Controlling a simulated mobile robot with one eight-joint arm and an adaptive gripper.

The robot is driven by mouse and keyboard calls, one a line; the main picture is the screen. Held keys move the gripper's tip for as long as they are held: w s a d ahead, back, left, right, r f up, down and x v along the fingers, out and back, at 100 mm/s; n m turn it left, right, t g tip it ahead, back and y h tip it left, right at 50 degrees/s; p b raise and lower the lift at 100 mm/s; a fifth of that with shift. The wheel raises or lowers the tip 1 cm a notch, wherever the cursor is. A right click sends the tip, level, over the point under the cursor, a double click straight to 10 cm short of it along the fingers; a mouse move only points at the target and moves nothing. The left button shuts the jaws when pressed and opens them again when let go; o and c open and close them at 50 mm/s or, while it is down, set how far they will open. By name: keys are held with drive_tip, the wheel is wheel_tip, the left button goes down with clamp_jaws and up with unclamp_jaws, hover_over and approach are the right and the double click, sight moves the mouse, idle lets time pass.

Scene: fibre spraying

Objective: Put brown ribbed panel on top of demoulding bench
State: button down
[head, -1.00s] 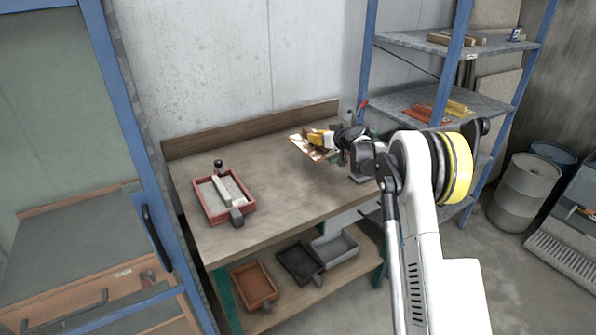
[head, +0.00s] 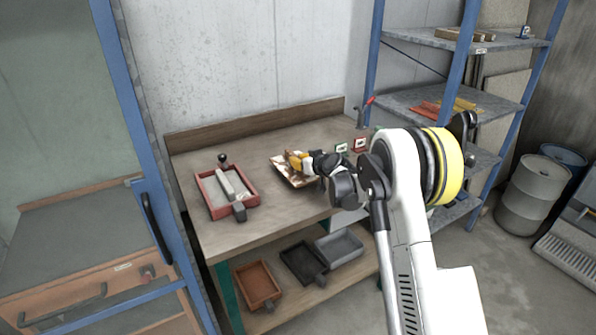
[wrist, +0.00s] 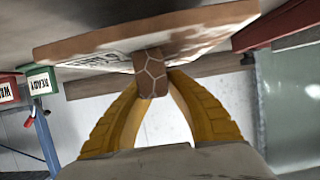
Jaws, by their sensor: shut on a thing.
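The brown ribbed panel (head: 289,176) is a flat brown and white piece at the middle of the demoulding bench (head: 240,239). My gripper (head: 297,162), with yellow fingers, is shut on it from the right. In the wrist view my gripper (wrist: 158,82) is shut on a brown knob that stands out from the panel (wrist: 140,40). In the head view the panel is low over the bench top. I cannot tell whether its underside touches the bench. My arm hides part of the bench's right end.
A red mould tray (head: 206,203) with a grey bar stands at the bench's left. Small green (head: 341,148) and red (head: 361,144) signs stand at the back right. Several trays, one of them orange-brown (head: 257,283), sit on the lower shelf. A blue-framed rack (head: 377,60) stands to the right.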

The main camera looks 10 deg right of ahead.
drive_tip(key=shift+f+b, duration=0.7)
drive_tip(key=shift+f, duration=1.05)
drive_tip(key=shift+f, duration=0.15)
drive_tip(key=c, duration=1.5)
unclamp_jaws()
drive_tip(key=shift+o, duration=0.2)
